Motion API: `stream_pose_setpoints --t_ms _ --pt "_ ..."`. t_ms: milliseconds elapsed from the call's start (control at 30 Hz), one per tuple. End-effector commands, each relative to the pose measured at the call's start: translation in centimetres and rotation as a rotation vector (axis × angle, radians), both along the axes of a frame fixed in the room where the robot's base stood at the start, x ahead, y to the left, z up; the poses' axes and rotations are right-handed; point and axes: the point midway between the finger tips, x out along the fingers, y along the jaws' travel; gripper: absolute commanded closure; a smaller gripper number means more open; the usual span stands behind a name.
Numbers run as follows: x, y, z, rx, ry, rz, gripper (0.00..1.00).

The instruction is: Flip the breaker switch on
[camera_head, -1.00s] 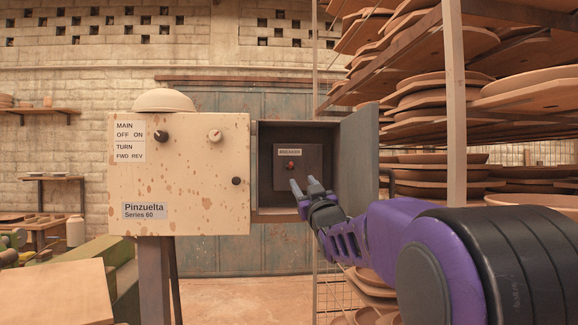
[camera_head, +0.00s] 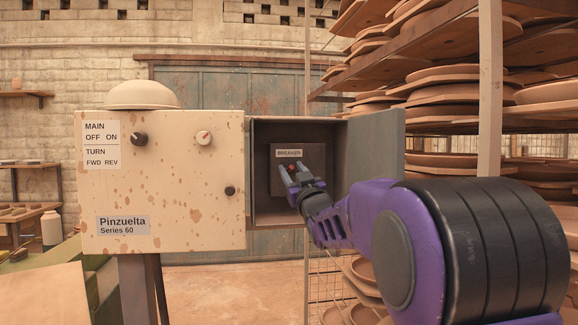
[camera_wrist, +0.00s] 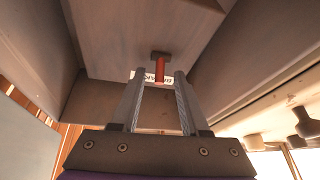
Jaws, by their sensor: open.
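The breaker panel (camera_head: 287,154) is a dark plate labelled BREAKER inside an open grey box (camera_head: 262,200). Its red switch lever shows in the wrist view (camera_wrist: 159,70), just beyond the fingertips and roughly between them. In the head view the lever is mostly hidden behind the fingers; a bit of red shows. My gripper (camera_head: 291,171) is open and empty, reaching into the box in front of the panel. It also shows in the wrist view (camera_wrist: 157,78), its two fingers spread. I cannot tell whether a finger touches the lever.
A spotted cream control box (camera_head: 170,190) with knobs adjoins the breaker box on the left. The breaker box's open grey door (camera_head: 376,150) stands on the right, near my arm. Shelves of clay plates (camera_head: 450,90) fill the right side.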

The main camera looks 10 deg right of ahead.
Motion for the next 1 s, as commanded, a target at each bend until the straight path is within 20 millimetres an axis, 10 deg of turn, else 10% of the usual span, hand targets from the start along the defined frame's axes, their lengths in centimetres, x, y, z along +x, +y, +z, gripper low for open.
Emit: stream_pose_setpoints --t_ms 233,500,1000 --pt "0.0 0.0 0.0 0.000 0.000 0.000 0.57" --pt "0.0 0.0 0.0 0.000 0.000 0.000 1.00" --pt "0.1 -0.1 1.2 -0.001 0.109 -0.001 1.00"
